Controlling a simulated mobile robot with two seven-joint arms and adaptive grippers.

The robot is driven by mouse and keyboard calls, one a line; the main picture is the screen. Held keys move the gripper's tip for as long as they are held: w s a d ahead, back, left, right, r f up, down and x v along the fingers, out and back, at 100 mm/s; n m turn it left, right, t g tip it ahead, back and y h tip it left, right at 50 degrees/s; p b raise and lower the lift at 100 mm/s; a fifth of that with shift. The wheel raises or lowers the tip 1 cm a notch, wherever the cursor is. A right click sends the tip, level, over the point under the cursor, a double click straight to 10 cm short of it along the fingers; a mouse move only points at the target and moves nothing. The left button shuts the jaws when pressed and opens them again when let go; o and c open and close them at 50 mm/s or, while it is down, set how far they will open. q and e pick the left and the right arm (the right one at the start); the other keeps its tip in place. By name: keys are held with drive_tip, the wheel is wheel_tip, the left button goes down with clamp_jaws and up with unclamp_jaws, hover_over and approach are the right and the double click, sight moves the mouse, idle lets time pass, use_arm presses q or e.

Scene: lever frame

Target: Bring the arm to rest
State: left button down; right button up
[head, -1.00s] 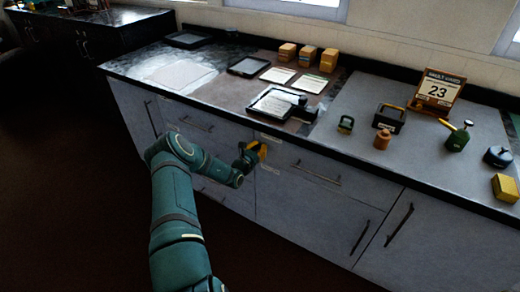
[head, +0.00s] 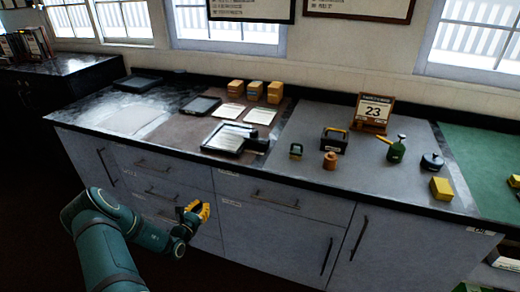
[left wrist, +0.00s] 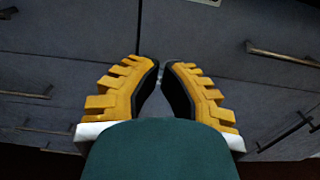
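My left gripper (head: 200,211) has yellow fingers and hangs at the end of my teal left arm, in front of the grey cabinet fronts and below the counter edge in the head view. In the left wrist view, the fingertips (left wrist: 161,66) come together with only a sliver between them, and nothing is held. Drawer fronts and handles lie beyond them. My right gripper is not in view.
The counter (head: 300,174) carries a black-framed tray (head: 232,138), an orange-brown weight (head: 330,160), a green can (head: 396,150), a yellow block (head: 441,188) and a calendar (head: 372,112). Drawer handles (head: 275,200) stick out of the cabinets. Dark floor lies open in front.

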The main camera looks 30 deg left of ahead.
use_arm(q)
drive_tip(key=w+d+f+m+g+h, duration=0.1)
drive_tip(key=d+m+g+h, duration=0.35)
drive_tip(key=d, duration=0.85)
drive_tip(key=w+d+f+m+g+h, duration=0.15)
drive_tip(key=d+m+h, duration=0.55)
drive_tip(key=d, duration=0.7)
drive_tip(key=s+d+r+m+g+y, duration=0.1)
drive_tip(key=s+d+m+g+y, duration=0.2)
drive_tip(key=s+d+m+g, duration=0.7)
drive_tip(key=s+d+m, duration=0.7)
drive_tip(key=d+m, duration=0.3)
drive_tip(key=m, duration=0.5)
drive_tip(key=shift+s+d+r, duration=0.15)
drive_tip(key=shift+s, duration=0.25)
drive_tip(key=shift+y, duration=0.25)
